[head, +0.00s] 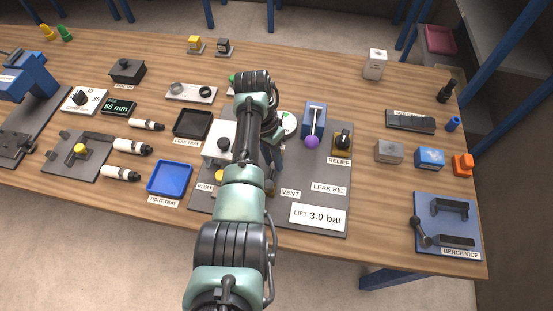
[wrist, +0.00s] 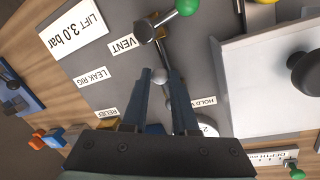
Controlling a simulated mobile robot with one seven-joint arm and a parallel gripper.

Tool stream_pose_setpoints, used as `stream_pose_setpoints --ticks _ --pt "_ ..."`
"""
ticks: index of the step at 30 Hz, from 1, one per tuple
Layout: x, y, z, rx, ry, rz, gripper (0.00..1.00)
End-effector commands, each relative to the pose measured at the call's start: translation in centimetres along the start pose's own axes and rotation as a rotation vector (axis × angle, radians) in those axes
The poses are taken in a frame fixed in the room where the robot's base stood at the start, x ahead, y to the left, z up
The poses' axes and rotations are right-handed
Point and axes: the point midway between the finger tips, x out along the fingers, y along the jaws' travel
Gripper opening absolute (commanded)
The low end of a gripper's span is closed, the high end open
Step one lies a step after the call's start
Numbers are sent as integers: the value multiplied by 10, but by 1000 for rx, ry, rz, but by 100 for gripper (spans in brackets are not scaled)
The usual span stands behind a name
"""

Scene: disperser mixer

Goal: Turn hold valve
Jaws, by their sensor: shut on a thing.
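A label (wrist: 204,101) beside the fingers reads "HOLD V" and is partly covered, so I take the knob as the hold valve's handle. In the head view my arm covers the valve, and only the gripper's lower part (head: 277,160) shows. The leak rig's grey plate (head: 335,205) lies under it.
The vent valve (wrist: 145,31) with its green ball (wrist: 187,7) is close by. A white box (wrist: 250,75) with a black knob (wrist: 306,72) stands at right. In the head view, a purple-knobbed lever (head: 312,140) and the relief valve (head: 343,140) are right of my arm.

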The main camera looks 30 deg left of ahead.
Motion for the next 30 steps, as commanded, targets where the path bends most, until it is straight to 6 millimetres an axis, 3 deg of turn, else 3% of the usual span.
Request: stream_pose_setpoints --ticks 9,24,25,30 --pt "-3 -4 -1 114 -13 -2 0" --pt "-4 -4 -1 132 -17 -3 0" --pt "-4 -4 -1 132 -17 -3 29" --pt "-3 -4 0 130 -19 -2 56"
